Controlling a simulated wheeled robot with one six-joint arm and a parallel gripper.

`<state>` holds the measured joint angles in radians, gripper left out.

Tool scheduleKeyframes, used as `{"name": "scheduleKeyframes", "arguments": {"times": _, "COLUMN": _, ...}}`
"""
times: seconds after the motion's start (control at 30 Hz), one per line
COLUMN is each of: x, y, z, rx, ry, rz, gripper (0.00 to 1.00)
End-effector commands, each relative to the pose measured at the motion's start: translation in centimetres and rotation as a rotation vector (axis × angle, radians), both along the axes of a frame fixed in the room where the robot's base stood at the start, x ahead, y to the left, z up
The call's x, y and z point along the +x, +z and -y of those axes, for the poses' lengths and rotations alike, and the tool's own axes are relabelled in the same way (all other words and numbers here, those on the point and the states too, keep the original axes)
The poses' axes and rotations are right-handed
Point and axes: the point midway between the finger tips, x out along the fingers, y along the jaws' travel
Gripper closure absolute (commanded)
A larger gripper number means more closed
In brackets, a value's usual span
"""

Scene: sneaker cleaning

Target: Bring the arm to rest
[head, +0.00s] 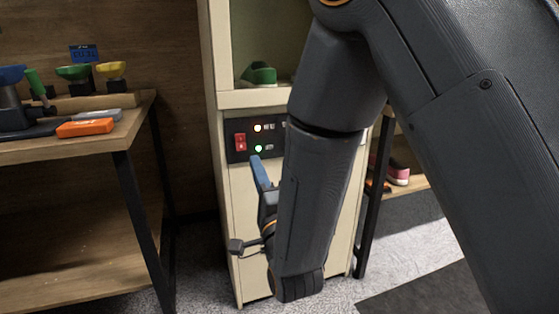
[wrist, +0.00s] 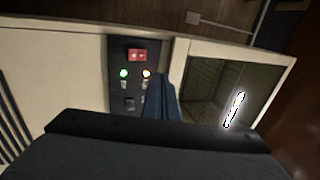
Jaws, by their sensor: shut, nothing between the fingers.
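My gripper (head: 259,164) shows blue fingers beside my dark forearm, in front of the cream cabinet (head: 243,190). The fingers look shut and empty, and they point up toward the cabinet's black control panel (head: 238,126). In the wrist view my gripper (wrist: 161,85) reaches up from below beside the panel (wrist: 119,48). Whether the fingertips touch the panel cannot be told. My forearm hides the panel's right part.
A green shoe (head: 260,74) sits in the cabinet's upper compartment. A wooden workbench (head: 75,150) at left holds an orange block (head: 85,127) and several colored cups. A low shelf (head: 412,189) with shoes stands behind my arm. Grey floor lies in front of the cabinet.

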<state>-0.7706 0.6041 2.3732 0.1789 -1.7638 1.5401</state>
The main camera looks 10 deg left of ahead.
Motion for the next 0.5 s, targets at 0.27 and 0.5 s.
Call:
{"name": "scheduleKeyframes", "arguments": {"times": 0.27, "x": 0.8, "y": -1.8, "z": -0.5, "rx": -0.194, "ry": -0.026, "rz": -0.070, "gripper": 1.00}}
{"name": "scheduleKeyframes", "arguments": {"times": 0.5, "x": 0.0, "y": -7.1, "z": 0.2, "rx": -0.673, "ry": 0.002, "rz": -0.206, "gripper": 1.00}}
